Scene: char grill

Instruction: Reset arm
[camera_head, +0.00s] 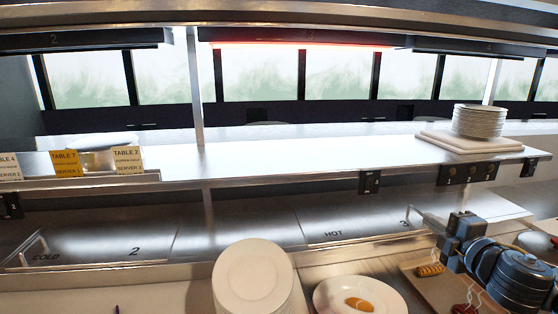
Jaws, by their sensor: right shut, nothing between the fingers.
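My right arm comes in from the lower right, and its dark gripper (458,232) is at the right, in front of the steel counter and above a tan board (412,283). The right gripper is shut and holds nothing. My left gripper is not in this view. Below the right gripper, a browned grilled piece (430,270) lies on the board. Red meat (464,309) shows at the bottom edge, partly cut off. The right arm hides part of the board.
A stack of white plates (252,278) stands at the front middle. A white plate (335,292) with a browned piece (358,304) is beside it. More plates (479,120) sit on the upper shelf (300,155). Order cards (66,162) stand at left. A metal handle (428,216) rises near the gripper.

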